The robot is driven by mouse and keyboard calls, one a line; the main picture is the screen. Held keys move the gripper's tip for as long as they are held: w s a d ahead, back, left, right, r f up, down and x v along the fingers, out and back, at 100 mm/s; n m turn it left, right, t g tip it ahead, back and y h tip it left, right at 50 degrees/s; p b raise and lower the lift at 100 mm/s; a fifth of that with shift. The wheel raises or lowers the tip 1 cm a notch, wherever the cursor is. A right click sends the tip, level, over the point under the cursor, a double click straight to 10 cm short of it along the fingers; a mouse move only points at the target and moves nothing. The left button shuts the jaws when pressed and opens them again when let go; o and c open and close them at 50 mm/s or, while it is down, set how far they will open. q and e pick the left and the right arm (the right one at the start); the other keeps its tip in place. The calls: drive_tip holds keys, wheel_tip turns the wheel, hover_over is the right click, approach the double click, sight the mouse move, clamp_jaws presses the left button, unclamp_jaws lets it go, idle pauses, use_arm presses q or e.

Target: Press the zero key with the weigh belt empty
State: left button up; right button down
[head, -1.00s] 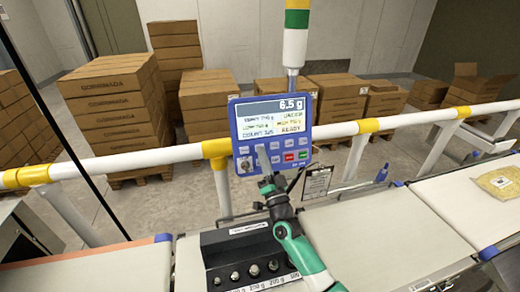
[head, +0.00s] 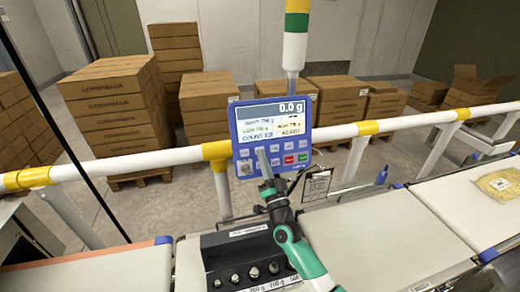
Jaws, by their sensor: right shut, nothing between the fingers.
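The blue checkweigher terminal (head: 236,115) stands on a post behind the belts. Its display (head: 275,112) reads 0.0 g, with smaller lines below that are hard to read. Below the screen are rows of small keys, including a red one and a green one. My right gripper (head: 262,157) is shut and empty. Its tip is at the left part of the keypad and covers some keys; I cannot tell whether it touches one. The weigh belt (head: 375,240) in the middle shows no item on its visible part; my right arm hides some of it. My left gripper is not in view.
A black block with several weights (head: 243,250) sits left of my right arm. A yellowish bag (head: 497,183) lies on the right belt (head: 455,205). A white and yellow rail (head: 120,163) runs behind, with stacked cartons (head: 115,95) beyond. A clipboard (head: 316,184) hangs beside the terminal.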

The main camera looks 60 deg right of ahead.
drive_tip(key=shift+s+a+r, duration=0.15)
drive_tip(key=shift+s+a, duration=0.05)
drive_tip(key=shift+a, duration=0.05)
drive_tip(key=s+a+p, duration=0.1)
drive_tip(key=s+a+r+p, duration=0.1)
drive_tip(key=p, duration=0.1)
drive_tip(key=s+a+p, duration=0.1)
drive_tip(key=shift+s+a+r+p, duration=0.15)
drive_tip(key=shift+a+p, duration=0.15)
drive_tip(key=shift+p, duration=0.1)
idle(0.8)
